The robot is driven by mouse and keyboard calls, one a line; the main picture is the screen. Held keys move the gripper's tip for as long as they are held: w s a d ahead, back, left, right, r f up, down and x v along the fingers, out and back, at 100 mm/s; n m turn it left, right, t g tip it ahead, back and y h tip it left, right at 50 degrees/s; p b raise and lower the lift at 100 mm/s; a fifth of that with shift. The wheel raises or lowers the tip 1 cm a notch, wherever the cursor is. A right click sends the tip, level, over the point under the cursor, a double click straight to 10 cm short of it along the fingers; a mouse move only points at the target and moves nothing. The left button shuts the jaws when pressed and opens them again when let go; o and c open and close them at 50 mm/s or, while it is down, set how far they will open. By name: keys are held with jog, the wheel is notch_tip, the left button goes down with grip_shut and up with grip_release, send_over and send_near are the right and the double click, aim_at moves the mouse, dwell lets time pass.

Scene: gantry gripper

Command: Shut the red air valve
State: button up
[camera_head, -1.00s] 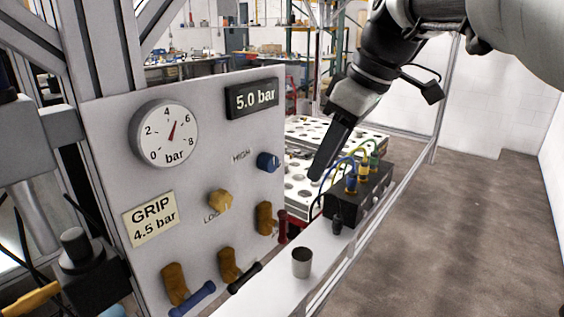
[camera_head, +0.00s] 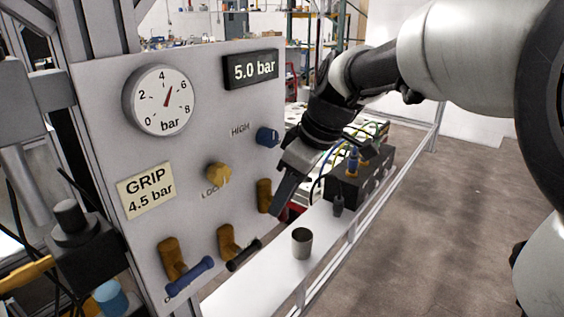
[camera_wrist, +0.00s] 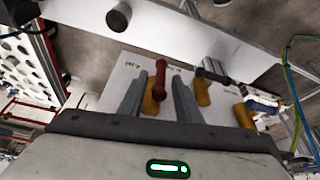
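The red air valve has a red handle (camera_wrist: 159,78) on a brass body (camera_wrist: 150,106). In the head view its brass body (camera_head: 264,195) shows at the panel's lower right, while my gripper hides most of the red handle. My gripper (camera_head: 281,207) is in front of that valve, pointing down and left. In the wrist view its two fingers (camera_wrist: 160,90) are apart, one on each side of the red handle. I see no clear contact. The panel (camera_head: 120,110) has a dial gauge (camera_head: 160,100) near 5 and a display (camera_head: 252,69) reading 5.0 bar.
A black-handled valve (camera_head: 243,254) and a blue-handled valve (camera_head: 189,277) sit left of the red one. A metal cup (camera_head: 302,243) stands on the white ledge (camera_head: 262,284). A black box with cables (camera_head: 360,180) is just right of my gripper. The floor at right is open.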

jog(key=shift+w+a+f, duration=0.1)
jog(key=shift+a+f, duration=0.1)
jog(key=shift+f, duration=0.3)
grip_shut()
